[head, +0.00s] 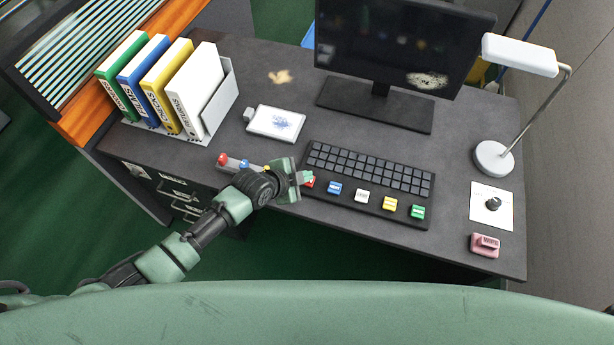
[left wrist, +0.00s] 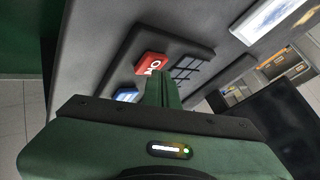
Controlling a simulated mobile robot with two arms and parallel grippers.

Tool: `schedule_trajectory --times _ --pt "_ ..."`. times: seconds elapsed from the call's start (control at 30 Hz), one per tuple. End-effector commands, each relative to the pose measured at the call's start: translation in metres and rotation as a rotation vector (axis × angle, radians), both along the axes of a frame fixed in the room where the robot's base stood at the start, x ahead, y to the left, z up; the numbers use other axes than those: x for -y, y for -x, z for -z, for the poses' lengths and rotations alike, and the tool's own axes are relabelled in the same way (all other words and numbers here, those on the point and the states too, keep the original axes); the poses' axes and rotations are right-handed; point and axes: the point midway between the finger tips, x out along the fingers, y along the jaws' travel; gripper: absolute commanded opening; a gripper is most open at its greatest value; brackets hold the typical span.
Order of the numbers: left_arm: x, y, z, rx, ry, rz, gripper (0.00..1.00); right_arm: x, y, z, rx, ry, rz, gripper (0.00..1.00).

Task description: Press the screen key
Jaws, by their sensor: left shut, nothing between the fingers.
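A dark keyboard (head: 368,178) lies near the desk's front edge. Along its front run a red key (head: 310,183), a blue key (head: 335,188), a white key (head: 362,195), a yellow key (head: 389,203) and a green key (head: 417,211). Their labels are too small to read here. My left gripper (head: 306,177) is shut and empty at the keyboard's left end, partly over the red key. In the left wrist view its fingertips (left wrist: 160,88) are close beside the red key (left wrist: 150,64); contact cannot be told. My right gripper is out of view.
A dark monitor (head: 375,95) with a pale blotch stands behind the keyboard. Binders (head: 165,85) stand at left, a white pad (head: 274,122) nearer. At right are a lamp (head: 494,158), a white card (head: 480,212) with a dark knob, and a pink block (head: 484,245).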

Motion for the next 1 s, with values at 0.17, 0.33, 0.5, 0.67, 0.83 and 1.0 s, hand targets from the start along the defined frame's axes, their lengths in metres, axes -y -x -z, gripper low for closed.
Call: schedule_trajectory --times 0.17,0.33,0.5,0.67,0.83,1.0 --pt "0.000 0.000 -0.001 0.000 0.000 0.000 0.00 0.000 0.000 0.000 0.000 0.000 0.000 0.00" --pt "0.000 0.000 -0.005 0.001 0.001 0.000 0.00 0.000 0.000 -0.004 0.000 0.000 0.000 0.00" --pt "0.000 0.000 -0.021 0.001 0.001 0.000 0.00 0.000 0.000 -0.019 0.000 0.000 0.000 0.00" --pt "0.000 0.000 -0.037 0.002 0.000 0.001 0.00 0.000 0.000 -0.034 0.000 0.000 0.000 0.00" --pt "0.000 0.000 -0.054 0.002 0.000 0.001 0.00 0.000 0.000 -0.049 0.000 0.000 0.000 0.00" --pt "0.000 0.000 -0.063 0.000 0.000 0.000 0.00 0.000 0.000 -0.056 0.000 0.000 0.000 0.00"
